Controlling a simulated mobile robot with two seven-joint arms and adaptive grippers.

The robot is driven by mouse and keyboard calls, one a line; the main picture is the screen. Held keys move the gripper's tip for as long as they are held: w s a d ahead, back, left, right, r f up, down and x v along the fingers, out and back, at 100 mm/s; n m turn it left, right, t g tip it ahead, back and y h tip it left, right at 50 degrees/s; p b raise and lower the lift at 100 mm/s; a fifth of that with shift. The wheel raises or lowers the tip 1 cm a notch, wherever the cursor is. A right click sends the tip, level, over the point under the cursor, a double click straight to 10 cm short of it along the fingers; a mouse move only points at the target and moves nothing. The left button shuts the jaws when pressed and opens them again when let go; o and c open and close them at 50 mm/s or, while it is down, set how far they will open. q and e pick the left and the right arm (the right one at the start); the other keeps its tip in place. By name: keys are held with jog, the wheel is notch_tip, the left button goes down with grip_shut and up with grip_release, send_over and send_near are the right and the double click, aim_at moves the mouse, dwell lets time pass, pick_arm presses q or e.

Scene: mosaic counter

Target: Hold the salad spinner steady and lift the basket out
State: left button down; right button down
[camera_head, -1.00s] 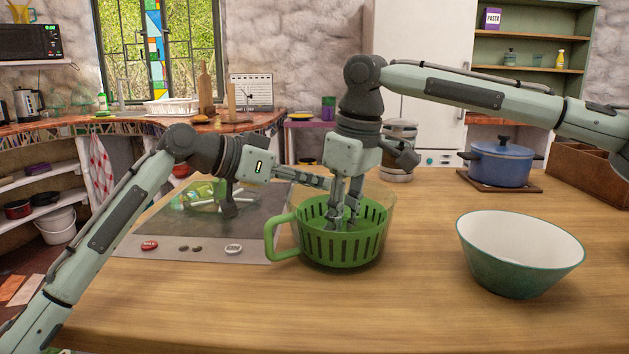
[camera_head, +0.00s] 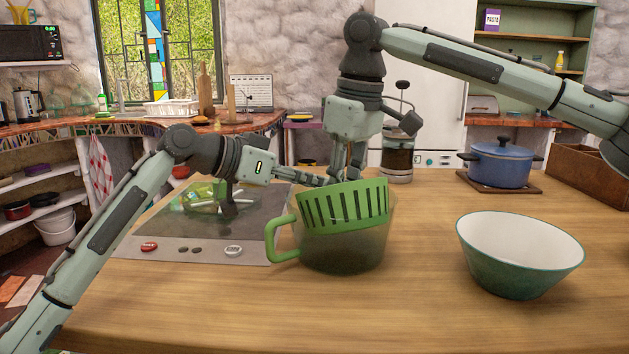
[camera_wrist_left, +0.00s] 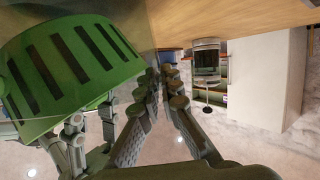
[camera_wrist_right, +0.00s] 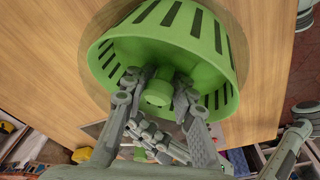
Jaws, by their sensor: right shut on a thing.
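The salad spinner's clear bowl (camera_head: 345,256) with its green handle (camera_head: 272,240) stands on the wooden counter. The green slotted basket (camera_head: 345,208) is raised and tilted, its upper part above the bowl rim and its lower part still inside. My right gripper (camera_head: 347,176) reaches down into the basket. In the right wrist view its fingers (camera_wrist_right: 158,90) are shut on the basket's central post.
A green bowl with a white inside (camera_head: 520,255) stands to the right. A blue pot (camera_head: 500,164) sits on a board behind it, and a French press (camera_head: 398,155) stands behind the spinner. The front counter is clear.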

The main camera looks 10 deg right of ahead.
pick_arm(q)
jog(key=shift+f, duration=0.3)
pick_arm(e)
jog(key=shift+r, duration=4.05)
jog(key=shift+f, duration=0.15)
pick_arm(q)
jog(key=shift+r, duration=0.1)
pick_arm(e)
jog(key=shift+f, duration=3.35)
pick_arm(q)
jog(key=shift+a, duration=0.15)
pick_arm(e)
jog(key=shift+f, duration=2.05)
pick_arm(q)
jog(key=shift+r, duration=0.15)
pick_arm(e)
jog(key=shift+s+f, duration=0.2)
jog(key=shift+f, duration=0.9)
jog(key=c, duration=1.2)
grip_release()
jog(key=shift+w, duration=0.1)
jog(key=shift+r, duration=0.1)
